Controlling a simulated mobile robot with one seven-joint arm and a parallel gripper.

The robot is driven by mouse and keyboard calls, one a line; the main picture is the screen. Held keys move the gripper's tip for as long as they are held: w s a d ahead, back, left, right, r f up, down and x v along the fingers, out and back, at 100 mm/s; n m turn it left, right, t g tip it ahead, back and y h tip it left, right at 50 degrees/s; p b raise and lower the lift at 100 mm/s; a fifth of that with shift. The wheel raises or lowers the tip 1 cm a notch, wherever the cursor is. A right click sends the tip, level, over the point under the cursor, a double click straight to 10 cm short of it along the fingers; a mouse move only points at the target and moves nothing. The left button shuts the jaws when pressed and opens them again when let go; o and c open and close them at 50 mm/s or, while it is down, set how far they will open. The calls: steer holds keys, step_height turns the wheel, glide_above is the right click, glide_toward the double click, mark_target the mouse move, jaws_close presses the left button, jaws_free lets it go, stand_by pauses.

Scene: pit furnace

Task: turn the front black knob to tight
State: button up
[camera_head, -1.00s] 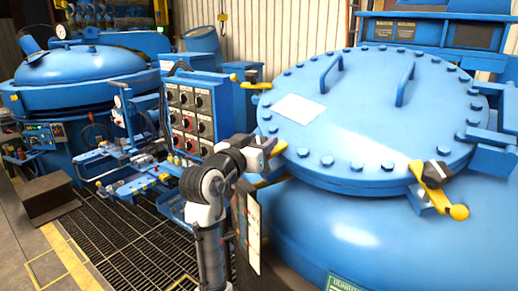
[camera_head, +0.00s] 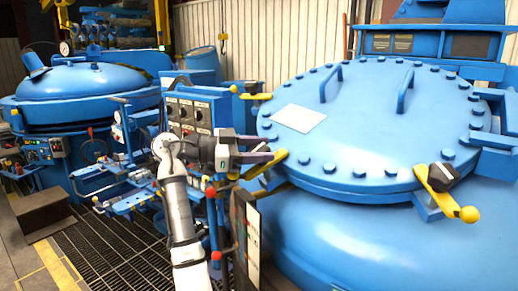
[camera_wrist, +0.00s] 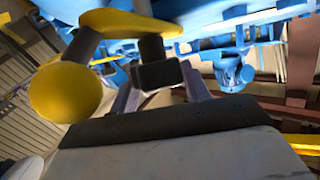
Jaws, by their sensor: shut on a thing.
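A black knob (camera_wrist: 157,75) shows in the wrist view beside a yellow lever (camera_wrist: 130,22) with a large yellow ball end. My gripper (camera_wrist: 160,90) has one finger on each side of this knob and is shut on it. In the head view my gripper (camera_head: 262,151) is at the left edge of the blue round lid, at a yellow lever (camera_head: 265,168); the held knob is hidden behind the fingers there. Another black knob (camera_head: 443,175) sits on a yellow lever (camera_head: 450,202) at the lid's right front edge, clear of my gripper.
The bolted blue lid (camera_head: 370,125) with two raised handles lies right of my gripper. A third yellow lever (camera_head: 252,94) is at its back left. A panel of dials (camera_head: 190,108) stands close behind my wrist. Red ball handles (camera_head: 211,192) are near my arm.

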steer(key=shift+m+g+p, duration=0.5)
steer(key=shift+m+g, duration=0.8)
steer(key=shift+g, duration=0.2)
steer(key=o, duration=1)
steer(key=a+r+b, duration=0.1)
steer(key=a+b, duration=0.1)
steer(key=a, duration=1.1)
steer(key=shift+a+r, duration=0.35)
steer(key=shift+r, duration=0.05)
